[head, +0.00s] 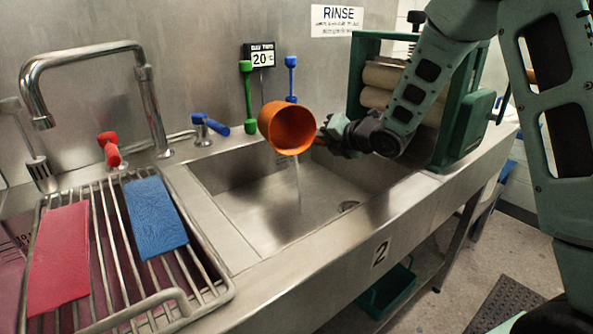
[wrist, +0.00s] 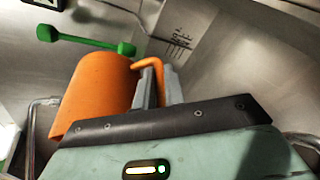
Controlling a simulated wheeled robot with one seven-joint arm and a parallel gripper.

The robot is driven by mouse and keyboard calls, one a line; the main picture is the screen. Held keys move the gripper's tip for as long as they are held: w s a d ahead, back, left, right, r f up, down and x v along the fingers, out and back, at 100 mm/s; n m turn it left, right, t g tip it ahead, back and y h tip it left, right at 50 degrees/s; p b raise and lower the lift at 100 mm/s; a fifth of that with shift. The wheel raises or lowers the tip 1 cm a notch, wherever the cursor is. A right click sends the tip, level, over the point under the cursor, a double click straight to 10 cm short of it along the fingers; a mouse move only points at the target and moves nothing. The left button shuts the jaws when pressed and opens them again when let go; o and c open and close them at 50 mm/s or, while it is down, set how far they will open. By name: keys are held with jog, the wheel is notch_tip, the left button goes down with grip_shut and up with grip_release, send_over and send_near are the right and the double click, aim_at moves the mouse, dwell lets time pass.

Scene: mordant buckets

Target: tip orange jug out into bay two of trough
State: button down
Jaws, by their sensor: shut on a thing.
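A rack (head: 170,268) with red and blue cloth pieces stands left of the basin. A tap (head: 150,110) and red and blue levers stand behind. A green roller press (head: 462,130) stands right. A green and a blue dipper hang behind the jug.

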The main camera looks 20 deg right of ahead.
jog(key=shift+r+t+b, duration=0.15)
jog(key=shift+t+b, duration=0.35)
jog(key=shift+b, duration=1.4)
jog(key=shift+r, duration=0.1)
